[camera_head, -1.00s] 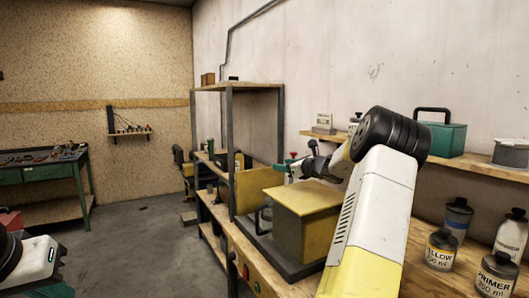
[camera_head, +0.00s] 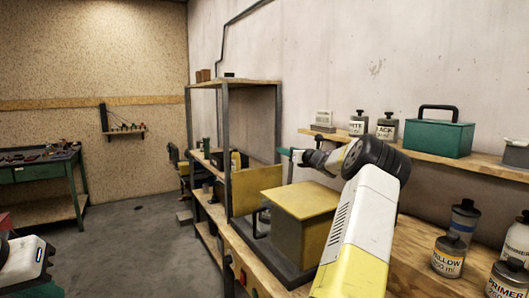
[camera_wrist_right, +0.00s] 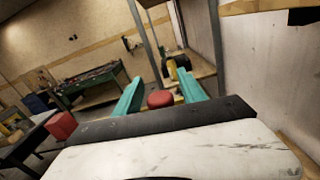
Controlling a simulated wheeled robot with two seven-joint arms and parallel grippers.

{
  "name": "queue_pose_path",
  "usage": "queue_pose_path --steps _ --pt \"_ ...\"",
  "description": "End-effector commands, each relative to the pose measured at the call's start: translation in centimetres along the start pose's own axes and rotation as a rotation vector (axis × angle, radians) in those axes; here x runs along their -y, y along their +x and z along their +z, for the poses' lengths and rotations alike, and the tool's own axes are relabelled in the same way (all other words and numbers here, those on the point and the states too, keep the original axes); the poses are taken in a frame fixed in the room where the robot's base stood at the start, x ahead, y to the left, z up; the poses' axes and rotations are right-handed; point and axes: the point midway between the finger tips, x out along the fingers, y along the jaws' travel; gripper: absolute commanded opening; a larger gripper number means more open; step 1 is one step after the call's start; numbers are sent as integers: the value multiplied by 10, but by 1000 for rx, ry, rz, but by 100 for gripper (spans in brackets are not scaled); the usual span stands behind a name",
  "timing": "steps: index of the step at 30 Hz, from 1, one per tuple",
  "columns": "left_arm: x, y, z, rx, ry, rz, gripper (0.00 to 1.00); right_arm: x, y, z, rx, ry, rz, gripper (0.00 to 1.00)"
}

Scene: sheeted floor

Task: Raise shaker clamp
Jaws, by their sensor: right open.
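The shaker (camera_head: 300,201) is a box with a yellow top and grey sides on the workbench at centre. An upright yellow plate (camera_head: 246,190) stands just left of it. My right gripper (camera_head: 290,152) is above and behind the yellow top, partly hidden by its own wrist. In the right wrist view, its teal fingers (camera_wrist_right: 160,97) are open. A round red knob (camera_wrist_right: 160,98), apparently the clamp's, shows between them; I cannot tell whether they touch it. The knob is hidden in the head view. A part of my left arm shows at the lower left, without its gripper.
A wall shelf (camera_head: 410,144) behind holds bottles and a green toolbox (camera_head: 437,132). A metal-post rack (camera_head: 226,150) rises left of the shaker. The floor (camera_head: 130,240) at left is clear.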

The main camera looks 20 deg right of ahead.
Motion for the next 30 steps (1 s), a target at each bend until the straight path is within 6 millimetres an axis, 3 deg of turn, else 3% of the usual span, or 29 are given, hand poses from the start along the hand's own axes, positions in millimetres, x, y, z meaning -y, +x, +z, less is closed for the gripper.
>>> queue_pose_path --steps 8,16,30 --pt "0 0 0 0 0 0 0 0 3 0 -1 -1 -1 48" --pt "0 0 0 0 0 0 0 0 3 0 -1 -1 -1 0" --pt "0 0 0 0 0 0 0 0 2 0 -1 -1 -1 0"
